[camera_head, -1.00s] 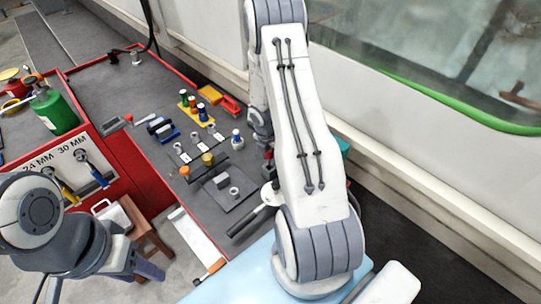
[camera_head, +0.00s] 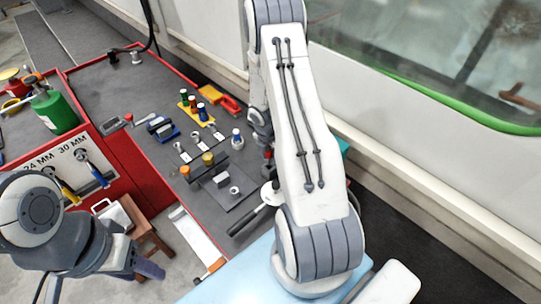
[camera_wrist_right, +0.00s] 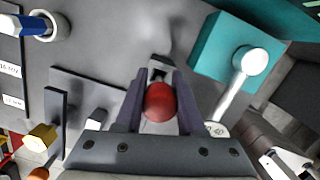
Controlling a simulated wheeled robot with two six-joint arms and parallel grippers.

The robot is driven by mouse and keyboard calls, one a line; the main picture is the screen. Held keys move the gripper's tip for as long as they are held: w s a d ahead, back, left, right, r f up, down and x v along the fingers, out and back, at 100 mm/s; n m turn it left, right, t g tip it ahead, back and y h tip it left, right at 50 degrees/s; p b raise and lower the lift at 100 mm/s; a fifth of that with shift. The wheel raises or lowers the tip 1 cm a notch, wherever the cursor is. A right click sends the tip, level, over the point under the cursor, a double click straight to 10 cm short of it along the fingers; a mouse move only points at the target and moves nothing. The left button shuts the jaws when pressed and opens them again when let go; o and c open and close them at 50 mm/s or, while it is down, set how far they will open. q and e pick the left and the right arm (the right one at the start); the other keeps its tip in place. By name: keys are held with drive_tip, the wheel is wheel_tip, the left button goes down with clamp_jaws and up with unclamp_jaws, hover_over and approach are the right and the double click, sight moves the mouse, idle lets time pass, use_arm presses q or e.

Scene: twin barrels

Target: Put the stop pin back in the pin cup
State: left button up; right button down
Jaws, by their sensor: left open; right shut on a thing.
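The stop pin (camera_wrist_right: 160,101), seen by its round red head, is held between the two dark fingers of my right gripper (camera_wrist_right: 158,98). A small grey-black piece shows just beyond the red head. In the head view my right arm hides most of this gripper; a bit of red shows beside it. I cannot single out the pin cup with certainty. A pale ring-shaped cup (camera_wrist_right: 62,24) with a blue-and-white piece in it is at the upper left of the wrist view, apart from the pin. My left gripper (camera_head: 148,268) is open and empty at the lower left, off the bench.
A teal block (camera_wrist_right: 212,45) with a white ball and rod is right of the pin. A dark plate with an upright block (camera_wrist_right: 56,120) and a yellow knob (camera_wrist_right: 40,137) are to the left. The grey bench (camera_head: 110,85) has clear room at its far left.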

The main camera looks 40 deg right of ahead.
drive_tip(key=shift+f+b, duration=0.75)
drive_tip(key=shift+f, duration=0.3)
idle(0.4)
drive_tip(key=shift+c, duration=2.2)
unclamp_jaws()
drive_tip(key=r+p, duration=0.1)
drive_tip(key=r, duration=0.2)
drive_tip(key=a+r+p, duration=0.1)
drive_tip(key=r, duration=0.2)
drive_tip(key=r+p, duration=0.1)
drive_tip(key=r, duration=0.2)
drive_tip(key=shift+s+a+r, duration=0.2)
drive_tip(key=shift+s+r, duration=0.05)
drive_tip(key=shift+r, duration=0.1)
drive_tip(key=shift+a+r, duration=0.1)
drive_tip(key=shift+r, duration=0.25)
